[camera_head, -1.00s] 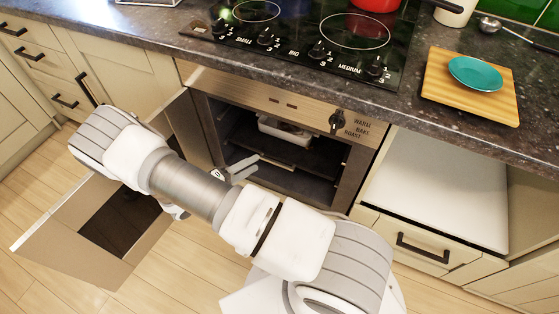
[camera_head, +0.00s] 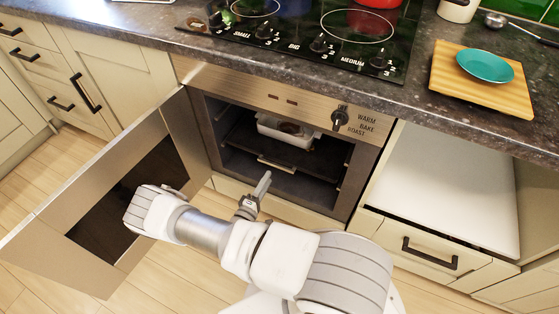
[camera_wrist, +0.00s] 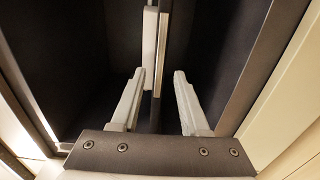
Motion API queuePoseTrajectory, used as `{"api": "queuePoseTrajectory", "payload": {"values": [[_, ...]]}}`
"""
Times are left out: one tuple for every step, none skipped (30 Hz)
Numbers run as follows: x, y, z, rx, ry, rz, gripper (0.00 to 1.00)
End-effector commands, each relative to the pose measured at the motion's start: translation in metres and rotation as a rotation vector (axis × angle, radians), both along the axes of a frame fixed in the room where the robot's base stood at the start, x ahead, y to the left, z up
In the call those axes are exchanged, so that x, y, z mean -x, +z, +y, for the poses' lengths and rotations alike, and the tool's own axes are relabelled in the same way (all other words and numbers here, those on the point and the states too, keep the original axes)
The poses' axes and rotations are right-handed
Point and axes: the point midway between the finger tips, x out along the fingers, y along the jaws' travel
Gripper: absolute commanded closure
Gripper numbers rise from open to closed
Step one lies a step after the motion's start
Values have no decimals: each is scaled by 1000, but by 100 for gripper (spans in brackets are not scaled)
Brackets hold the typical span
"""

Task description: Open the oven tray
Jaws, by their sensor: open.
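The oven (camera_head: 270,100) stands under the counter with its door (camera_head: 110,200) swung wide open to the left. Inside, a dark oven tray (camera_head: 300,160) with a light bar handle (camera_head: 276,163) on its front edge lies in the cavity. A white dish (camera_head: 288,130) is further back in the oven. My gripper (camera_head: 262,185) is open and empty in front of the oven, a little below and left of the tray handle. In the wrist view the two fingers (camera_wrist: 156,95) are apart, and the handle (camera_wrist: 151,50) lies just beyond them, near the left fingertip.
A hob (camera_head: 330,30) with a red pot (camera_head: 376,3) is on the counter above. A wooden board with a teal plate (camera_head: 484,66) lies at the right. A drawer (camera_head: 430,250) is beneath the open white shelf. Floor is free before the oven.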

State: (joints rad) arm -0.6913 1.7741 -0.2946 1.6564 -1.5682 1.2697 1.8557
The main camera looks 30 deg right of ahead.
Motion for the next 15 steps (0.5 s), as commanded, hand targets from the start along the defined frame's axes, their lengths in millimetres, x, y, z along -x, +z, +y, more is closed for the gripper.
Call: {"api": "queuePoseTrajectory", "payload": {"values": [[-7, -2, -10, 0, -4, -3, 55], [-11, -2, -15, 0, -4, -1, 55], [-16, -2, -22, 0, -4, -1, 55], [-21, -2, -27, 0, -4, -3, 55], [-25, -2, -32, 0, -3, -1, 55], [-30, -2, -39, 0, -4, -1, 55], [-34, -2, -44, 0, -3, -1, 55], [-38, -3, -49, 0, -3, -1, 55], [-42, -2, -55, 0, -3, -2, 55], [-46, -2, -59, 0, -3, -1, 55], [-48, -2, -63, 0, -3, 0, 55], [-52, -2, -68, -1, -3, -1, 55], [-55, -2, -71, -1, -3, -1, 55], [-57, -2, -73, 0, -2, -1, 55], [-60, -1, -77, 0, -1, -1, 55]]}}
